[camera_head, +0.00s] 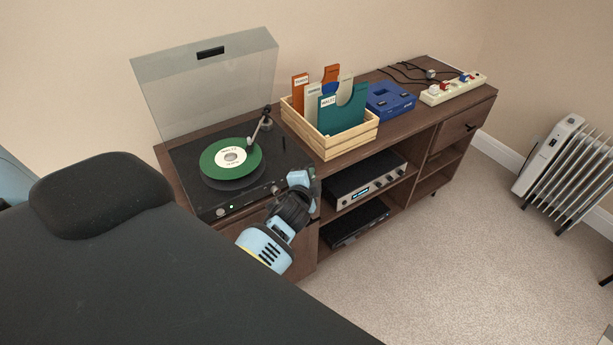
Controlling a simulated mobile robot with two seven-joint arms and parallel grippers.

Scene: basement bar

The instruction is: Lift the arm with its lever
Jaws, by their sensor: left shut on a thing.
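The turntable (190,169) sits at the left end of the wooden sideboard, its clear dust cover (215,85) raised. A green record (213,160) with a white label lies on its platter. The tone arm (259,128) runs from its pivot at the back right to the record's right edge; I cannot tell whether the stylus touches. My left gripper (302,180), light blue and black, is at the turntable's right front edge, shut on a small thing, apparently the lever. The lever and the fingertips' grip are hidden by the gripper. My right gripper is not in view.
A wooden crate (352,146) of record sleeves stands close right of the turntable. Farther right are a blue device (391,101) and a power strip (452,89) with cables. An amplifier (366,180) sits on the shelf below. A heater (562,160) stands on the carpet.

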